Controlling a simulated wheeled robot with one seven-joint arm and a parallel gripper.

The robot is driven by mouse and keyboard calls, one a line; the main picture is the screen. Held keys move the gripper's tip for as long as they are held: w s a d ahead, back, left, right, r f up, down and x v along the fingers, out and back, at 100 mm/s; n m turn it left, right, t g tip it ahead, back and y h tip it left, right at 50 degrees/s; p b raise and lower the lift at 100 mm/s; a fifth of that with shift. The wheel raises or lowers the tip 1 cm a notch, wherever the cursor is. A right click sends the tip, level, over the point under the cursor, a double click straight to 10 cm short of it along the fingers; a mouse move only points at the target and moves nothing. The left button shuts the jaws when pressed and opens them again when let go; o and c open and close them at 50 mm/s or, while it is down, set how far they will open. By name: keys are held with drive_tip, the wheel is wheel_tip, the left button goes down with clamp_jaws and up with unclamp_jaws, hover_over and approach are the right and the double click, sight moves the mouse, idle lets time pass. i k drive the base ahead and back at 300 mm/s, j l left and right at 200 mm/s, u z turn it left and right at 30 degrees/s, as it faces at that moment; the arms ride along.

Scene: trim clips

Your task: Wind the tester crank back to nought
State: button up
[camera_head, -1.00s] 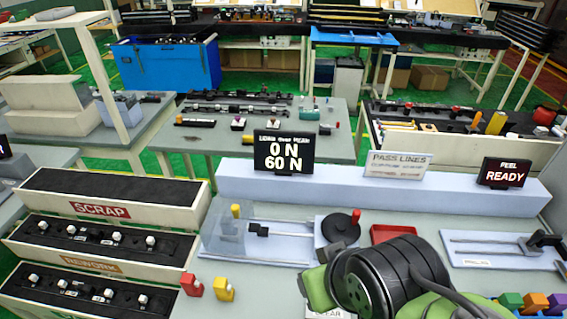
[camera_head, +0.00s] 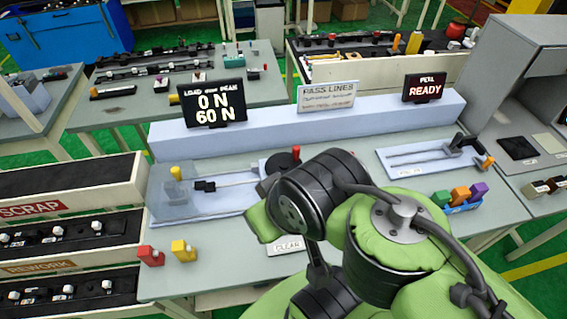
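The tester crank is a black disc (camera_head: 276,165) with an upright red knob (camera_head: 296,153) on its right side. It stands at the right end of the tester, whose pale bed (camera_head: 233,181) carries dark clamps and a clear guard (camera_head: 177,199). My arm hides the front right of the disc. The black display (camera_head: 212,103) behind the tester reads "LOAD", 0 N over 60 N. My green and black arm links fill the lower middle.
A yellow block (camera_head: 183,251) and a red block (camera_head: 150,256) stand at the front left, near a CLEAR label (camera_head: 287,246). Scrap and rework bins (camera_head: 66,238) are at left. The peel rig (camera_head: 425,159) is at right, under a READY display (camera_head: 424,88).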

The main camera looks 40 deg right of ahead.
sight(284, 162)
drive_tip(key=l+z, duration=0.1)
drive_tip(key=z, duration=0.35)
drive_tip(key=l+z, duration=0.1)
drive_tip(key=z, duration=0.3)
